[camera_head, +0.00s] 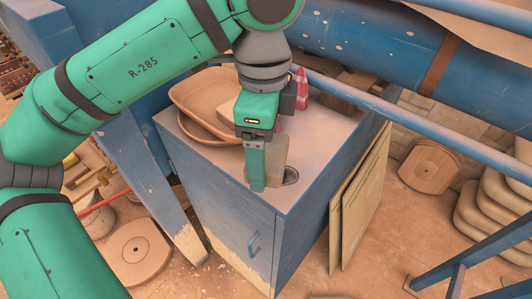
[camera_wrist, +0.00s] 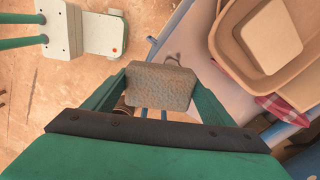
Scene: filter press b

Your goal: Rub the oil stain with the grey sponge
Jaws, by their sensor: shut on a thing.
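The grey sponge (camera_wrist: 158,86) is a speckled block held between the two fingers of my gripper (camera_wrist: 155,92) in the wrist view. In the head view, my green gripper (camera_head: 264,168) points down over the near part of the blue cabinet's top, and the sponge (camera_head: 279,153) shows partly behind its finger. The oil stain (camera_head: 291,176) is a dark patch with a paler middle on the cabinet top, just right of the gripper finger. Part of it may be hidden by the sponge. I cannot tell whether the sponge touches the top.
Tan trays (camera_head: 190,90) stand at the back left of the blue cabinet (camera_head: 222,190). A red-checked cloth (camera_head: 301,88) lies behind my gripper. A blue rail (camera_head: 400,123) runs past the right side. Boards (camera_head: 360,200) lean against the cabinet's right side.

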